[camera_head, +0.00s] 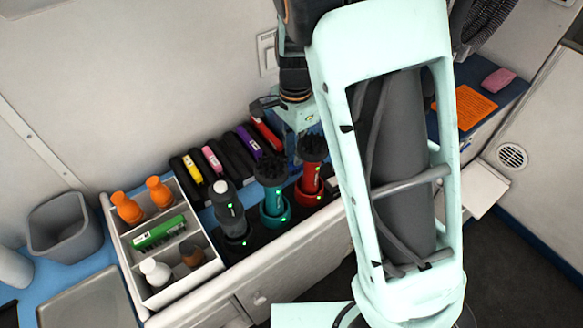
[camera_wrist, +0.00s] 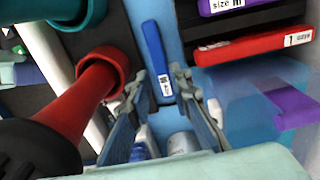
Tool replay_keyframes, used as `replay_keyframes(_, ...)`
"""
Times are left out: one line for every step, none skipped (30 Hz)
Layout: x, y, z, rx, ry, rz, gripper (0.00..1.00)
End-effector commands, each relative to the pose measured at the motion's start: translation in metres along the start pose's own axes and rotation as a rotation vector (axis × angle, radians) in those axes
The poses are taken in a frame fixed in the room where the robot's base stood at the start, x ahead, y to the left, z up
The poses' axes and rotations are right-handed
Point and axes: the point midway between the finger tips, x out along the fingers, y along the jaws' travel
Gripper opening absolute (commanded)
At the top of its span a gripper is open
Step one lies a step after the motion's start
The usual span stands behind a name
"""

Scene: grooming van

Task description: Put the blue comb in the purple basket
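The blue comb (camera_wrist: 153,48), a narrow blue bar with a white label at its near end, lies on the blue counter in the wrist view. My gripper (camera_wrist: 158,80) is open, with one fingertip on each side of the comb's near end; I cannot tell its height above it. In the head view my gripper (camera_head: 297,116) is partly visible at the back of the counter, and the comb is not discernible there. A see-through bluish-purple surface with a purple patch (camera_wrist: 293,107) shows at the right of the wrist view; I cannot tell whether it is the purple basket.
Black cases with coloured labels, including a red one (camera_wrist: 254,46), lie close by. A white caddy (camera_head: 115,230) with bottles stands left.

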Motion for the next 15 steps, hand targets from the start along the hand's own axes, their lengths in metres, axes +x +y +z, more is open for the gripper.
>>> replay_keyframes(0.004, 0.0, 0.001, 0.0, 0.0, 0.002, 0.19)
replay_keyframes(0.006, 0.0, 0.001, -0.001, -0.001, 0.003, 0.19)
replay_keyframes(0.011, 0.0, 0.002, -0.001, -0.001, 0.003, 0.19)
replay_keyframes(0.015, 0.0, 0.004, 0.0, -0.001, 0.003, 0.19)
replay_keyframes(0.02, 0.0, 0.005, -0.001, 0.0, 0.003, 0.19)
replay_keyframes(0.026, 0.0, 0.006, -0.001, 0.0, 0.005, 0.19)
replay_keyframes(0.031, 0.0, 0.008, 0.0, 0.0, 0.004, 0.19)
replay_keyframes(0.035, -0.001, 0.009, 0.0, 0.0, 0.004, 0.19)
replay_keyframes(0.041, 0.0, 0.008, 0.0, 0.0, 0.004, 0.19)
replay_keyframes(0.045, 0.0, 0.007, 0.0, 0.0, 0.004, 0.19)
replay_keyframes(0.048, -0.001, 0.007, 0.001, 0.0, 0.002, 0.19)
replay_keyframes(0.05, -0.001, 0.008, 0.001, -0.001, 0.002, 0.19)
replay_keyframes(0.052, -0.001, 0.008, 0.001, -0.001, 0.001, 0.19)
replay_keyframes(0.053, -0.001, 0.008, 0.001, -0.001, 0.001, 0.19)
replay_keyframes(0.053, -0.001, 0.008, 0.001, 0.0, 0.001, 0.19)
